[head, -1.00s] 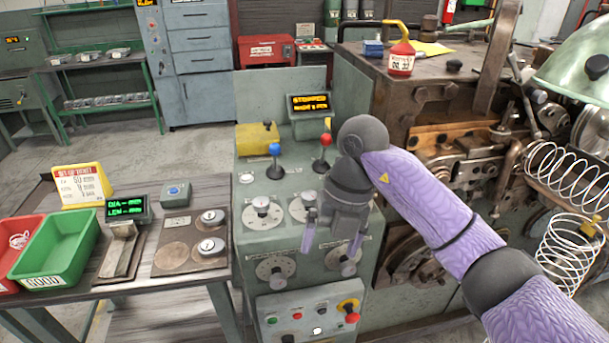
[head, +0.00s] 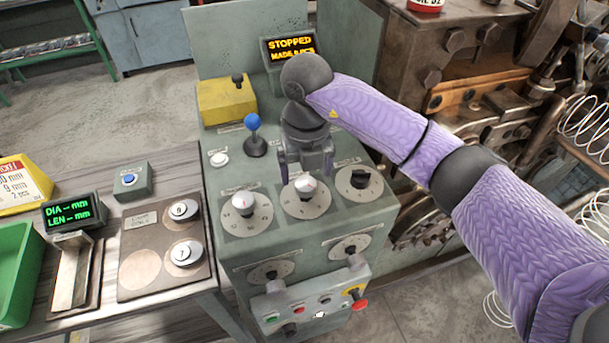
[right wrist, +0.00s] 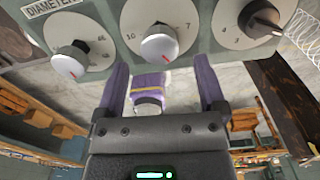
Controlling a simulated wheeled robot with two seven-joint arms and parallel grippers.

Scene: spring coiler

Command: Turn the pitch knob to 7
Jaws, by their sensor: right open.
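The control panel holds a row of three dials. The middle dial (head: 306,200) has a white knob (head: 305,187). In the right wrist view this knob (right wrist: 159,45) has a red mark, and 10 and 7 are readable on its dial; I take it for the pitch knob, but its name label is hidden. My right gripper (head: 305,170) is open and empty, just above the middle knob in the head view. In the right wrist view its purple fingers (right wrist: 162,75) stand apart below the knob, not around it. My left gripper is not in view.
A diameter knob (head: 244,202) is on the left and a black knob (head: 361,178) on the right, both close by. A blue-topped lever (head: 254,130) stands behind. The display (head: 290,50) reads STOPPED. Lower dials and a button box (head: 310,303) are in front.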

